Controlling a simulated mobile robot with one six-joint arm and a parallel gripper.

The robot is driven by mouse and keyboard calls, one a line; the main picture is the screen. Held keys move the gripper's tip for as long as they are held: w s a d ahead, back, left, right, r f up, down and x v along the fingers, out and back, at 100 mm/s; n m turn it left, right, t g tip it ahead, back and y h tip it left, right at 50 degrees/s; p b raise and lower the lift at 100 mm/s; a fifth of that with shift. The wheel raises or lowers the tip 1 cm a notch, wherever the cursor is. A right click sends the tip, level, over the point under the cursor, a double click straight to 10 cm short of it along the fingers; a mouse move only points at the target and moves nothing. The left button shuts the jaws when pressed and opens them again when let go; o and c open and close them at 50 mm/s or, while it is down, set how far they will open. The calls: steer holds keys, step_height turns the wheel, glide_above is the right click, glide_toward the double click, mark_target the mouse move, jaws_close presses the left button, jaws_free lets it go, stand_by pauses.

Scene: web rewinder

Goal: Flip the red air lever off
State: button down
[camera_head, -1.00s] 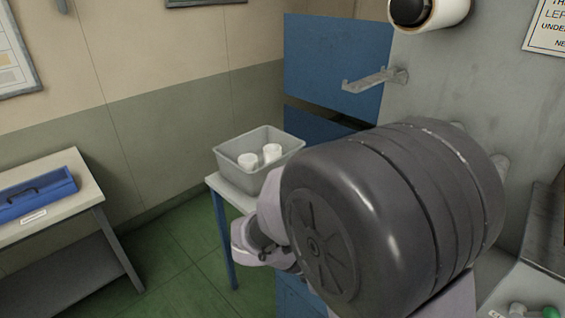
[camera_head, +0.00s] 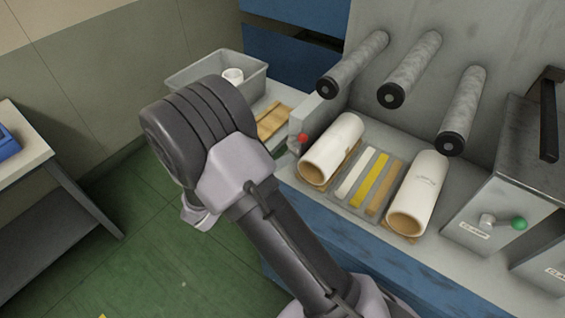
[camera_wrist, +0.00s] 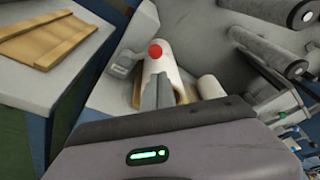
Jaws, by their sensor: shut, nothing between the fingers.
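The red air lever shows as a round red knob (camera_head: 303,138) on a grey box (camera_head: 300,120) beside the left cardboard core in the head view. In the wrist view the red knob (camera_wrist: 155,51) lies just beyond my gripper's fingertips (camera_wrist: 160,80), with a white core behind it. My gripper is shut and empty. I cannot tell whether the fingers touch the knob. In the head view my arm hides the gripper. The lever's stem is hard to make out.
White cores (camera_head: 332,150) lie on the bench around a tray (camera_head: 352,200) of coloured strips. Grey rollers (camera_head: 411,69) project above them. A green-knobbed lever (camera_head: 518,224) is at right. A grey bin (camera_head: 190,72) and wooden board (camera_head: 272,122) sit at left.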

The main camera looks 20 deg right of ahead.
mark_target(297, 140)
steer(key=b+x, duration=0.2)
steer(key=x, duration=0.4)
steer(key=shift+w+d+f, duration=0.1)
steer(key=shift+w+d, duration=0.05)
steer(key=shift+p, duration=0.35)
